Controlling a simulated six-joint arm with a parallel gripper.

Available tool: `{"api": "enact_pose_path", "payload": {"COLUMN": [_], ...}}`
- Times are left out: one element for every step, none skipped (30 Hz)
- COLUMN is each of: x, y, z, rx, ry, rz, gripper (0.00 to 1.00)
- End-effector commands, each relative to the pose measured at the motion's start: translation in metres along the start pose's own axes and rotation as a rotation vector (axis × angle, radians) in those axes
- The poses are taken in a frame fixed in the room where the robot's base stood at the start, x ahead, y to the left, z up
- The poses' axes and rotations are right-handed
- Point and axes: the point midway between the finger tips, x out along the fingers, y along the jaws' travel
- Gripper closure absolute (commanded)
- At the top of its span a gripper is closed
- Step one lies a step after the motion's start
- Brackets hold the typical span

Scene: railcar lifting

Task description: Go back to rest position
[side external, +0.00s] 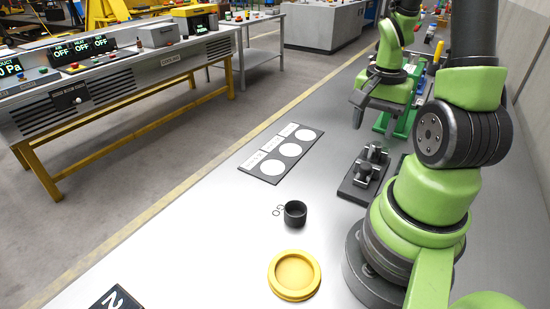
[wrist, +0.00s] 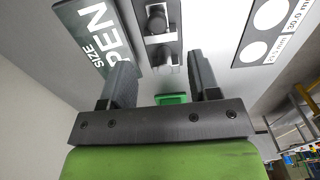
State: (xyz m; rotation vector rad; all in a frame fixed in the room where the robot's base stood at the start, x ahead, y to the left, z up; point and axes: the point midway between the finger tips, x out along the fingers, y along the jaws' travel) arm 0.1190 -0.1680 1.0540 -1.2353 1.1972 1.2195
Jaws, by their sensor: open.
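My gripper (side external: 372,108) hangs above the grey bench, beyond the dark fixture block with pegs (side external: 365,172) in the side view. In the wrist view my gripper (wrist: 160,65) is open, its two dark fingers spread with nothing between the tips. The fixture (wrist: 158,28) shows past the fingertips, and a small green thing (wrist: 172,98) shows between the fingers near the palm.
A green stand (side external: 402,122) is close to my gripper. A lettered sign (wrist: 100,35) shows in the wrist view.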

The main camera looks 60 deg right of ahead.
Motion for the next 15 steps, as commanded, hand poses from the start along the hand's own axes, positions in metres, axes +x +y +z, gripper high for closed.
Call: {"api": "enact_pose_path", "payload": {"x": [-0.007, -0.013, -0.022, -0.031, -0.04, -0.053, -0.062, -0.072, -0.085, -0.093, -0.102, -0.113, -0.12, -0.127, -0.135], "y": [-0.007, -0.012, -0.02, -0.026, -0.033, -0.042, -0.048, -0.052, -0.058, -0.06, -0.061, -0.062, -0.061, -0.059, -0.056], "z": [0.003, 0.006, 0.012, 0.018, 0.025, 0.037, 0.047, 0.057, 0.072, 0.083, 0.095, 0.11, 0.121, 0.131, 0.144], "rx": [-0.037, -0.066, -0.117, -0.162, -0.214, -0.287, -0.345, -0.403, -0.482, -0.542, -0.602, -0.678, -0.734, -0.788, -0.856], "ry": [0.018, 0.031, 0.05, 0.068, 0.085, 0.109, 0.126, 0.141, 0.16, 0.173, 0.184, 0.196, 0.204, 0.211, 0.218], "rz": [-0.016, -0.029, -0.051, -0.071, -0.094, -0.129, -0.158, -0.188, -0.23, -0.263, -0.296, -0.341, -0.375, -0.409, -0.451], "gripper": [0.44, 0.44, 0.44, 0.44, 0.44, 0.44, 0.44, 0.44, 0.44, 0.44, 0.44, 0.44, 0.44, 0.44, 0.44]}}
